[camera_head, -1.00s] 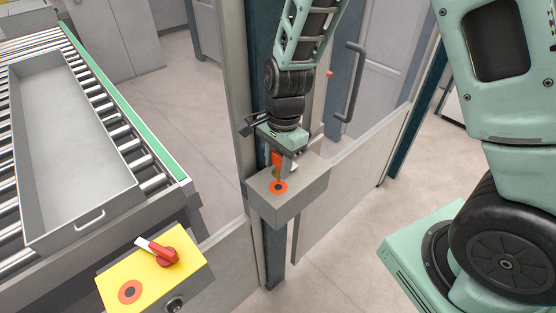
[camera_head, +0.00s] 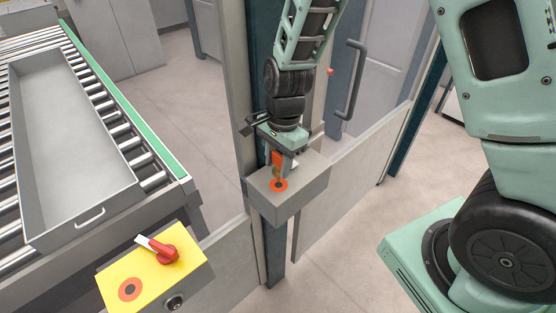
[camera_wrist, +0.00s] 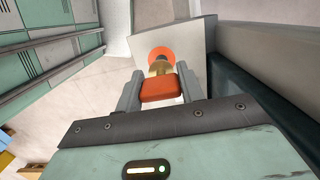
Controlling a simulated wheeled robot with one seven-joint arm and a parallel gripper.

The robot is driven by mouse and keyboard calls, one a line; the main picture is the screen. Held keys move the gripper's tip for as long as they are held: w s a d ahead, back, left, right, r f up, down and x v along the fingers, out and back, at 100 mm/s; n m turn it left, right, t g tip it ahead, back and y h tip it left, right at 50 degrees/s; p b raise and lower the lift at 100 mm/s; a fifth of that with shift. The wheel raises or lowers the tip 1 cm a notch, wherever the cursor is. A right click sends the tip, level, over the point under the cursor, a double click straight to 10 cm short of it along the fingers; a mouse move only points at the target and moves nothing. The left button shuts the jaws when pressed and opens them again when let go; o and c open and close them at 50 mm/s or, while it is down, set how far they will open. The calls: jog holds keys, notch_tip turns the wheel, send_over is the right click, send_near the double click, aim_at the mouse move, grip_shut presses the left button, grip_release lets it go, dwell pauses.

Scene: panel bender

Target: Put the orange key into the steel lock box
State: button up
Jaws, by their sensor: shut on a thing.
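The orange key (camera_head: 277,159) is held in my gripper (camera_head: 282,166), just above the steel lock box (camera_head: 300,198). In the wrist view the key's orange head (camera_wrist: 160,88) sits between the two fingers of my gripper (camera_wrist: 158,82), and its brass shaft (camera_wrist: 159,68) points at the orange ring on the box top (camera_wrist: 190,42). In the head view the ring (camera_head: 278,185) with its dark centre lies right below the key. I cannot tell whether the key's tip is inside the keyhole.
A yellow control box (camera_head: 150,278) with a red rotary switch (camera_head: 165,253) and another orange ring stands at the lower left. A grey tray (camera_head: 75,150) lies on the roller conveyor. A door with a dark handle (camera_head: 350,80) is behind the lock box.

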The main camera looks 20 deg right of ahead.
aim_at(278, 171)
jog(key=shift+f, duration=0.15)
jog(key=shift+f+b, duration=1.5)
jog(key=shift+f, duration=0.6)
jog(key=o, duration=1.1)
jog(key=shift+c, duration=0.2)
jog(key=shift+r, duration=0.1)
notch_tip(278, 171, up, 17)
jog(key=d+b, duration=0.2)
jog(key=shift+w+b, duration=0.35)
jog(key=shift+b, duration=0.05)
